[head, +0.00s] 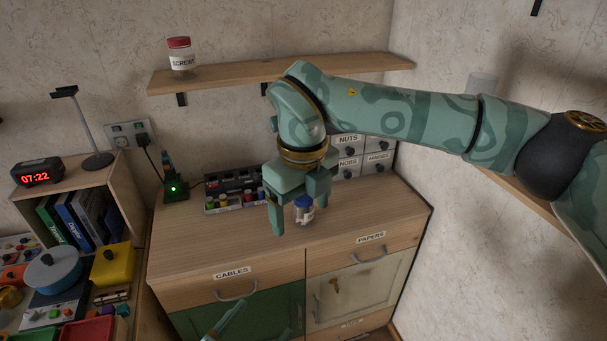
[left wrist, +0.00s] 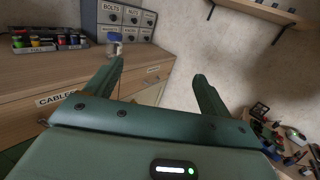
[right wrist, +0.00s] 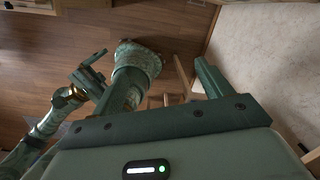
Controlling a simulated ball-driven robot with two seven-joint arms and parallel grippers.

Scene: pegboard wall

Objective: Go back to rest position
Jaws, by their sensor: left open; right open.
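My right gripper (head: 292,205) is open and empty in the head view, its fingers pointing down. A small jar with a blue lid (head: 304,212) appears between its fingers there. In the left wrist view the jar (left wrist: 114,40) stands on the cabinet top with no gripper around it. My left gripper (head: 228,320) shows only in part at the bottom of the head view, in front of the cabinet. In the left wrist view its fingers (left wrist: 160,75) are apart with nothing between them. The right wrist view looks down past the fingers at floor and my own body.
The wooden cabinet (head: 200,250) has drawers and a green door. On it are a tray of small bottles (head: 232,198) and labelled small drawers (head: 350,160). A wall shelf (head: 225,78) holds a screws jar (head: 180,55). A cluttered bench stands at left.

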